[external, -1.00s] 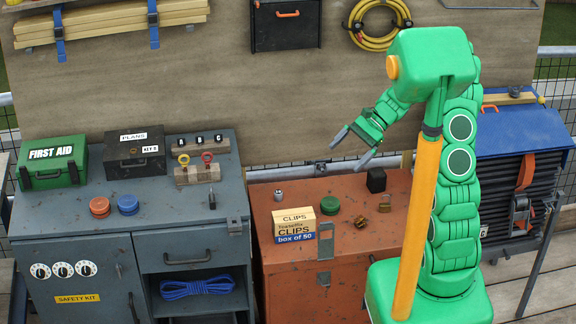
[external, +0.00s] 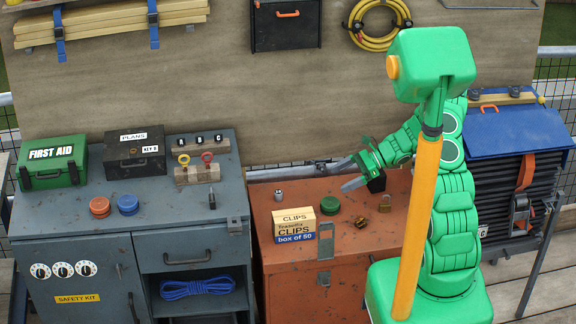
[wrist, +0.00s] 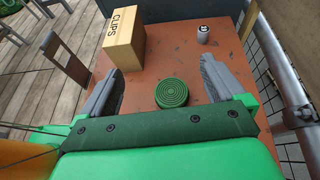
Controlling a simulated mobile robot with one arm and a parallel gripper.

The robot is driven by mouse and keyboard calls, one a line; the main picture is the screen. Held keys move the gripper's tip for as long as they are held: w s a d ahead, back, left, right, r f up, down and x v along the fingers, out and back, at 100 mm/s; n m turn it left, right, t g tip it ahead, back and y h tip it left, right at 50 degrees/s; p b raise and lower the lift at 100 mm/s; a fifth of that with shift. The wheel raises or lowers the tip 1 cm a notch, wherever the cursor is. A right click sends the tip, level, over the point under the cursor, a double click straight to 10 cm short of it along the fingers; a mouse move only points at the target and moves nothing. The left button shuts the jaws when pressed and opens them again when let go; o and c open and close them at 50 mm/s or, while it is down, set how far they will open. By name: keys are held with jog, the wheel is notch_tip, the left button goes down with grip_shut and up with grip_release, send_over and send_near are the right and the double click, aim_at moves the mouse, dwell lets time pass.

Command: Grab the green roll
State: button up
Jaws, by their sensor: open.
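The green roll (external: 330,205) lies flat on the top of the orange-brown cabinet (external: 285,262), right of the clips box. In the wrist view the green roll (wrist: 172,93) shows its coiled face, between and slightly beyond the two grey fingers. My gripper (external: 345,174) is open above the cabinet top, its fingers pointing left, just above and right of the roll in the external view. In the wrist view my gripper (wrist: 160,82) has its fingers wide apart with nothing held.
The clips box (external: 294,225) stands close left of the roll. A small silver cylinder (external: 278,195) stands behind it. A grey cabinet (external: 115,228) with red and blue rolls stands at left.

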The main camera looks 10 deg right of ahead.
aim_at(329, 201)
jog(key=shift+m, duration=0.3)
jog(key=shift+w+d+f, duration=0.15)
jog(key=shift+f, duration=1.6)
jog(key=shift+w+d+f, duration=0.1)
jog(key=shift+f, duration=2.55)
jog(key=shift+x, duration=1.5)
jog(key=shift+w+r, duration=0.1)
jog(key=shift+r, duration=0.1)
jog(key=c, duration=1.2)
